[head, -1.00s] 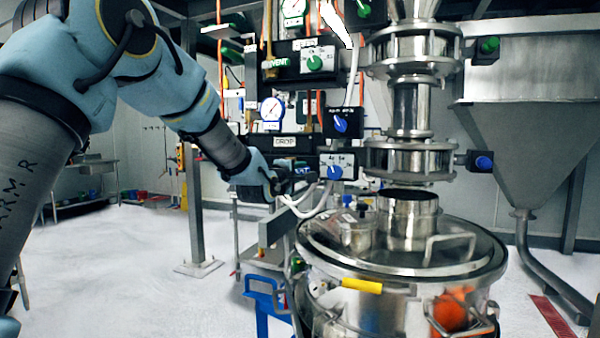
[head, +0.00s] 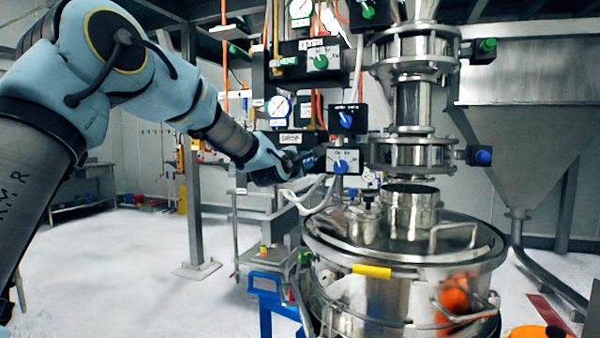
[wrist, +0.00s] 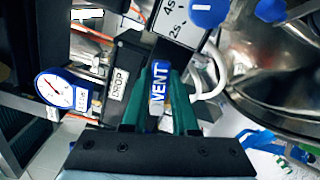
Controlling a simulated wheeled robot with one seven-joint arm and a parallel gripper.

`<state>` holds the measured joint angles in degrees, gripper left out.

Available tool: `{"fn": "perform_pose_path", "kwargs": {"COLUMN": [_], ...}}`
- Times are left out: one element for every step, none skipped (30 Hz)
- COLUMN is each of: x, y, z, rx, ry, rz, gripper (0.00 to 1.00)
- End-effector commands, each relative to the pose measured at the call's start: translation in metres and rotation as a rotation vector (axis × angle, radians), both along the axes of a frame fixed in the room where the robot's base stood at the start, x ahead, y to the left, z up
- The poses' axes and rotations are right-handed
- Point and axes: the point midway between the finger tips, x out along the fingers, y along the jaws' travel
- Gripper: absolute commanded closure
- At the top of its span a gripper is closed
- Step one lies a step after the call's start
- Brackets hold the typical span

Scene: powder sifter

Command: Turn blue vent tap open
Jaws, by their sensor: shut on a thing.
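The blue vent tap (wrist: 158,84) shows in the wrist view as a blue handle with white "VENT" lettering. It lies between the green fingers of my gripper (wrist: 160,98), which is shut on it. In the head view my gripper (head: 308,157) is at the panel, just left of a white plate with a blue knob (head: 340,167). The tap itself is hard to make out there, largely hidden by my gripper. How far the tap is turned is not clear.
A black "DROP" box (wrist: 120,85) and a round gauge (wrist: 60,92) are left of the tap in the wrist view. A white hose (wrist: 212,80) curves close on the right. The steel drum (head: 400,290) stands below right of the panel.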

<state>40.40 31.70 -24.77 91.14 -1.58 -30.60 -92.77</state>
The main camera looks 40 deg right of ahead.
Motion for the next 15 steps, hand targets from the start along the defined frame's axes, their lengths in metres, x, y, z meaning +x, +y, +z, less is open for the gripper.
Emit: {"fn": "perform_pose_path", "kwargs": {"x": [0.002,0.003,0.003,0.004,0.005,0.005,0.007,0.007,0.008,0.008,0.009,0.010,0.011,0.012,0.013], "y": [-0.001,-0.002,-0.003,-0.002,-0.002,-0.002,-0.001,-0.001,-0.001,0.000,0.000,0.001,0.001,0.002,0.002], "z": [-0.003,-0.002,-0.001,0.001,0.002,0.004,0.005,0.006,0.008,0.009,0.011,0.012,0.013,0.015,0.016], "rx": [-0.024,-0.038,-0.057,-0.072,-0.085,-0.103,-0.118,-0.131,-0.151,-0.163,-0.178,-0.196,-0.210,-0.224,-0.241], "ry": [0.038,0.062,0.098,0.120,0.146,0.179,0.204,0.229,0.263,0.288,0.314,0.346,0.371,0.396,0.430], "rz": [0.002,0.003,0.002,0.003,0.003,0.002,0.003,0.002,0.002,0.002,0.001,0.002,0.001,0.001,0.001], "gripper": [1.00,1.00,1.00,1.00,1.00,1.00,1.00,1.00,1.00,1.00,1.00,1.00,1.00,1.00,1.00]}}
